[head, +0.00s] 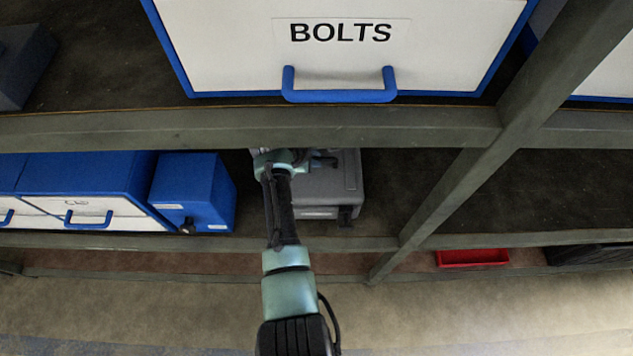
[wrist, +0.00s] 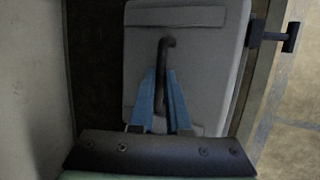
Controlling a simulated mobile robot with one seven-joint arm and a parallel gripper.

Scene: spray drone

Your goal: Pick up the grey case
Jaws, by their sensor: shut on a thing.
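The grey case (head: 335,187) sits on the lower shelf in the head view, partly hidden behind my arm. It also fills the middle of the wrist view (wrist: 205,60), where a dark handle (wrist: 164,60) stands along its face. My gripper (wrist: 162,95) has its two blue fingers on either side of the handle, close together and shut on it. In the head view the fingertips are hidden by my wrist and the shelf beam. I cannot tell whether the case is lifted off the shelf.
A blue box (head: 195,190) stands left of the case, beside blue-and-white drawers (head: 95,195). A shelf beam (head: 240,128) and the BOLTS drawer (head: 345,60) are above. A slanting post (head: 440,200) stands to the right. A red tray (head: 472,257) lies lower right. The shelf right of the case is clear.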

